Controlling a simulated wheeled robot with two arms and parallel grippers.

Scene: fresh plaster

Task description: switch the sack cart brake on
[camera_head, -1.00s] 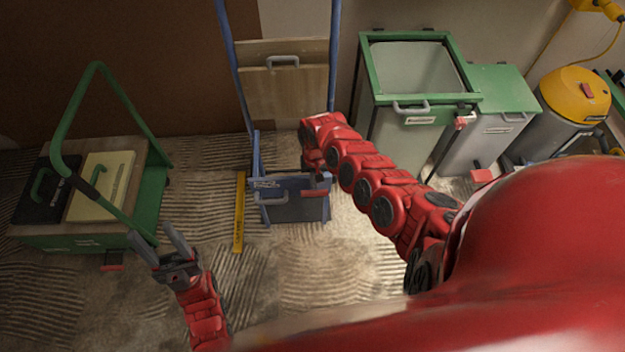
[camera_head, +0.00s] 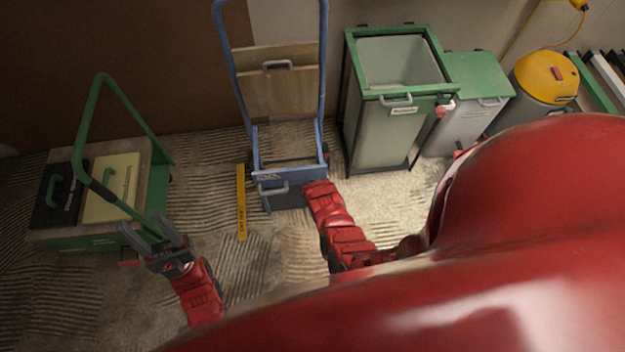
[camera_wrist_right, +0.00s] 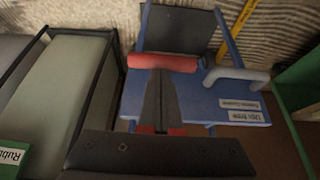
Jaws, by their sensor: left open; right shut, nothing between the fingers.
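The sack cart (camera_head: 325,75) has a blue frame and stands upright in the middle of the head view. Its blue lower plate also shows in the right wrist view (camera_wrist_right: 222,98). The red brake bar (camera_wrist_right: 162,62) is on that plate, next to a grey handle (camera_wrist_right: 237,76); my right arm hides it in the head view. My right gripper (camera_wrist_right: 160,78) is shut and empty, its tips at the red bar; I cannot tell whether they touch. My left gripper (camera_head: 146,231) is open and empty, near the front of a green trolley (camera_head: 75,242).
A yellow level (camera_head: 241,203) lies on the ridged floor left of the sack cart. An open green-rimmed bin (camera_head: 378,130), a lidded bin (camera_head: 478,80) and a yellow-topped vacuum (camera_head: 545,75) stand to the right.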

